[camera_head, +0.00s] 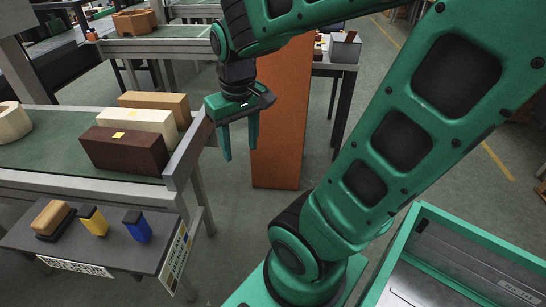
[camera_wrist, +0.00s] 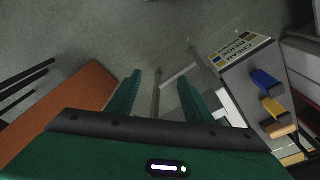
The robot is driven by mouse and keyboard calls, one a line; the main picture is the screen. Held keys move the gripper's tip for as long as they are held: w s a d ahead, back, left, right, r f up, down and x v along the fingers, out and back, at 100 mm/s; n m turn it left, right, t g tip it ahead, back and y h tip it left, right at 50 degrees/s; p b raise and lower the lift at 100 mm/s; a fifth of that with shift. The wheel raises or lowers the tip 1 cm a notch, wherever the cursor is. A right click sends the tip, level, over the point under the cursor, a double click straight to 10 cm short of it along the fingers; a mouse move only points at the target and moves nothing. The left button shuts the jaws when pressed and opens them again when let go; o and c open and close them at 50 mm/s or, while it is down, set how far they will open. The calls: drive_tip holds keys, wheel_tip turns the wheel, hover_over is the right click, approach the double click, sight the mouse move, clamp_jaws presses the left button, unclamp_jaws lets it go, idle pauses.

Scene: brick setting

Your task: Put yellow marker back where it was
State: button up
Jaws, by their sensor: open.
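The yellow marker (camera_head: 93,220) stands on a small grey shelf (camera_head: 105,248) at the lower left of the head view. A tan-topped block with a dark base (camera_head: 51,219) is to its left and a blue marker (camera_head: 137,226) to its right. In the wrist view the yellow marker (camera_wrist: 272,107) lies at the right, between the blue one and the tan block. My gripper (camera_head: 240,146) is open and empty, hanging in the air right of the bench and well apart from the shelf. In the wrist view its two fingers (camera_wrist: 158,95) show nothing between them.
Three bricks, tan (camera_head: 155,104), cream (camera_head: 130,131) and dark brown (camera_head: 124,152), stand on the green-topped bench above the shelf. The front bricks bear yellow patches. An orange column (camera_head: 281,130) stands behind my gripper. A green-rimmed tray (camera_head: 470,225) is at the lower right.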

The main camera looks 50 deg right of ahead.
drive_tip(key=s+d+f+m+g, duration=0.1)
drive_tip(key=s+d+m, duration=0.2)
drive_tip(key=s, duration=0.7)
drive_tip(key=shift+m+y, duration=0.3)
drive_tip(key=shift+y, duration=0.1)
drive_tip(key=shift+w+f, duration=0.25)
drive_tip(key=shift+w, duration=0.45)
